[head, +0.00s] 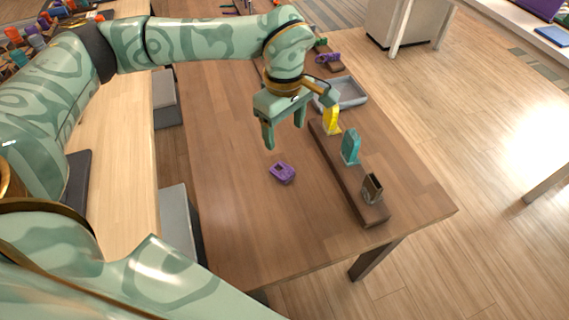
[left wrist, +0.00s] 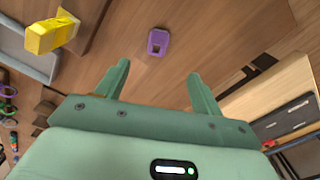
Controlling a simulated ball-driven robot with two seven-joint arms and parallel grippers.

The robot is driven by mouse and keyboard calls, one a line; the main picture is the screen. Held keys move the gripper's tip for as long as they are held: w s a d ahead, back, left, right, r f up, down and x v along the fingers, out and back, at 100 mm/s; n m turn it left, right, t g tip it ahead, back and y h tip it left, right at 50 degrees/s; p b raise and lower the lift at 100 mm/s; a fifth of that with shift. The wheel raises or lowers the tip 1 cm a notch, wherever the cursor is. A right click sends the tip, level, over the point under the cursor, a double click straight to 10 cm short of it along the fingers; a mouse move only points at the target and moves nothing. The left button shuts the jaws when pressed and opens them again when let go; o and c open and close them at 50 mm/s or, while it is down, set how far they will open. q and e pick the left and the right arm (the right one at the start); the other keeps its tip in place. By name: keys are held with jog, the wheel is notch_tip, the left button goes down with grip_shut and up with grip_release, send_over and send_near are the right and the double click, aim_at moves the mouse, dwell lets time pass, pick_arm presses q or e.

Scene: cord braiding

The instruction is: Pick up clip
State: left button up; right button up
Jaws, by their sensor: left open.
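A small purple clip (head: 282,172) with a dark opening lies on the brown wooden table (head: 230,220). It also shows in the left wrist view (left wrist: 158,42), ahead of the fingers and roughly midway between their tips. My left gripper (head: 285,138) is open and empty. It hangs above the table with its fingers pointing down, apart from the clip. The left wrist view shows its two green fingers spread wide (left wrist: 159,70). My right gripper is not in view.
A brown wooden bar (head: 340,182) to the right carries a yellow piece (head: 332,119), a teal piece (head: 351,146) and a brown piece (head: 372,188). A grey tray (head: 350,91) lies behind. The table left of and in front of the clip is clear.

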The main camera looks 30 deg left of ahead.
pick_arm(q)
jog(key=b, duration=0.2)
send_over(285, 172)
jog(key=f, duration=0.9)
jog(key=shift+s+f, duration=0.2)
jog(key=shift+f, duration=0.2)
jog(key=f+b, duration=0.2)
jog(key=f, duration=0.3)
jog(key=shift+w+f+b, duration=0.15)
jog(key=shift+w+b, duration=0.05)
jog(key=shift+b, duration=0.1)
jog(key=shift+c, duration=0.9)
jog(key=c, duration=0.9)
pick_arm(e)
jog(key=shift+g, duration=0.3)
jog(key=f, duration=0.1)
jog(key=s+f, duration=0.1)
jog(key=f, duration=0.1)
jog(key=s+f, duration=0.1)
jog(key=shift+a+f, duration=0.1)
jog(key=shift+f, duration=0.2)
pick_arm(q)
jog(key=shift+c, duration=0.2)
